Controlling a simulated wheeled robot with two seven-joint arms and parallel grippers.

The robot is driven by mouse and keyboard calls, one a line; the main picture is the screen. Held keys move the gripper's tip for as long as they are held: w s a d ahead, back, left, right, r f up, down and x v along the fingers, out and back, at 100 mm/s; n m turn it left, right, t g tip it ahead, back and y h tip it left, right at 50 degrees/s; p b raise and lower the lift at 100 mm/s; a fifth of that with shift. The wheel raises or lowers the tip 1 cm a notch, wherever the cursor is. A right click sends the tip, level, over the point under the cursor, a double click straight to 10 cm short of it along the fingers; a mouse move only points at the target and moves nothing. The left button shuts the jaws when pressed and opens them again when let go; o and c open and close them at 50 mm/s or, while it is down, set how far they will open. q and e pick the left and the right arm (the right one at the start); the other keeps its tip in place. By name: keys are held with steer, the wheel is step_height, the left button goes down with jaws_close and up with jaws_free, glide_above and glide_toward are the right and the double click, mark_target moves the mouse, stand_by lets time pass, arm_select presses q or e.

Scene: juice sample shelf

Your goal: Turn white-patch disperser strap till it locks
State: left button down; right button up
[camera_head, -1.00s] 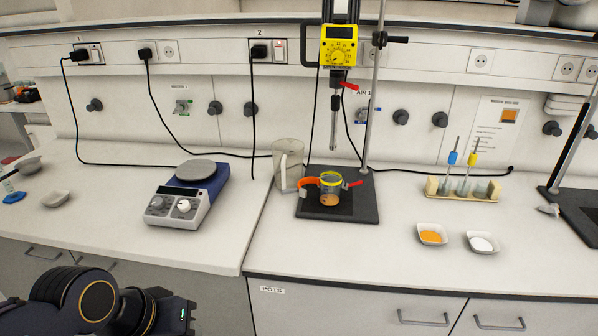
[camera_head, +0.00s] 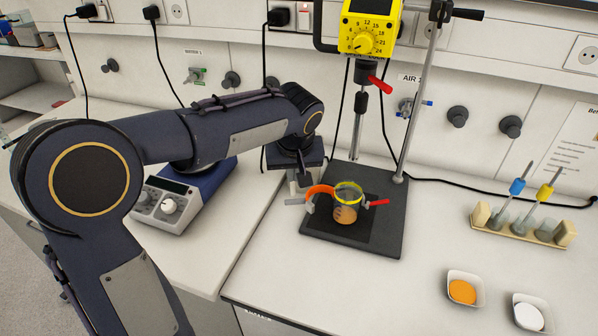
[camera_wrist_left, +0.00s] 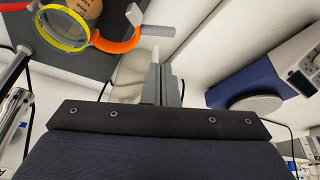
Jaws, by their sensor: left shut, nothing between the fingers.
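The disperser has a yellow dial head (camera_head: 369,32) on a stand, with a red lever (camera_head: 380,84) and a metal shaft (camera_head: 357,125) hanging down. Below, a yellow-rimmed beaker (camera_head: 346,212) with orange-brown contents stands on the black base (camera_head: 386,225). An orange strap (camera_head: 318,190) sits at the beaker's left, with a pale patch and a grey tab at its end; it also shows in the wrist view (camera_wrist_left: 120,42). My left gripper (camera_head: 294,188) is shut and empty, pointing down just behind and left of the strap end; its fingers (camera_wrist_left: 161,80) look apart from it. My right gripper is out of view.
A blue hotplate (camera_head: 190,195) stands left of my gripper, partly behind my arm. A tube rack (camera_head: 525,226) and two small dishes (camera_head: 462,291) are at the right.

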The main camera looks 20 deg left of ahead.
arm_select(q)
steer(key=x, duration=0.8)
steer(key=shift+f+p, duration=0.15)
steer(key=shift+p, duration=0.2)
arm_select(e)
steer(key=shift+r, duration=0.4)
arm_select(q)
steer(key=shift+s, duration=0.1)
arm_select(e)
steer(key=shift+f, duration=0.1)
